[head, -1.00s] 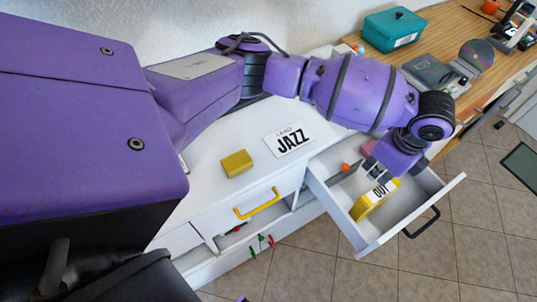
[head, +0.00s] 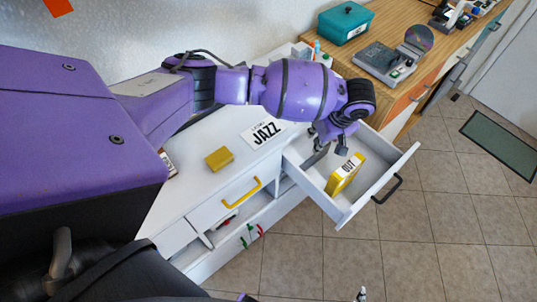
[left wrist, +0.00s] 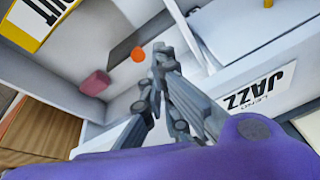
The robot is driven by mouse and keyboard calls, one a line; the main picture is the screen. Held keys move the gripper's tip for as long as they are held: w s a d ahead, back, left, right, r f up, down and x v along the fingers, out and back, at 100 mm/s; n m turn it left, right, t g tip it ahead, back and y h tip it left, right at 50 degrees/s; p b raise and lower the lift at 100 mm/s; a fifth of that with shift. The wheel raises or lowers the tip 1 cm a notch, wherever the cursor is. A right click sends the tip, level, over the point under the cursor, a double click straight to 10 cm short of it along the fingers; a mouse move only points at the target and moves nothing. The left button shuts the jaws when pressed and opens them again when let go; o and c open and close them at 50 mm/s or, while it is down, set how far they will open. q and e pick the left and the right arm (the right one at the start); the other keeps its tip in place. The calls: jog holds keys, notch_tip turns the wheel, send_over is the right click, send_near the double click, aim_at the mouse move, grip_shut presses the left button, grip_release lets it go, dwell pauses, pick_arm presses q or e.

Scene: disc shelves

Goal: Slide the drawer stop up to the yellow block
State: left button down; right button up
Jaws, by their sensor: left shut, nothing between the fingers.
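The drawer (head: 361,210) is pulled open. In the left wrist view, a dark grey strip (left wrist: 126,43) with an orange knob (left wrist: 138,55) lies in it; this looks like the drawer stop. The yellow block with the OUT label (head: 343,177) stands in the drawer, and its corner shows in the left wrist view (left wrist: 38,22). My left gripper (head: 332,148) is shut and empty at the cabinet end of the drawer. In the left wrist view its tips (left wrist: 158,52) appear just right of the knob; contact is unclear. The head view does not show the knob.
A pink block (left wrist: 95,82) is also in the drawer. A plain yellow block (head: 219,159) and a JAZZ sign (head: 263,133) are on the white top. A teal box (head: 344,23) stands farther back. A small grey tip, perhaps my right gripper (head: 362,293), shows at the bottom edge.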

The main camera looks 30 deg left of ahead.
pick_arm(q)
jog(key=n, duration=0.3)
jog(key=n+b, duration=0.1)
send_over(314, 158)
jog(key=s+a, duration=0.1)
jog(key=a, duration=0.3)
notch_tip(314, 158, down, 8)
jog(key=shift+a+f, duration=0.25)
jog(key=shift+f, duration=0.25)
pick_arm(e)
jog(key=shift+d+f, duration=0.15)
jog(key=shift+d, duration=0.05)
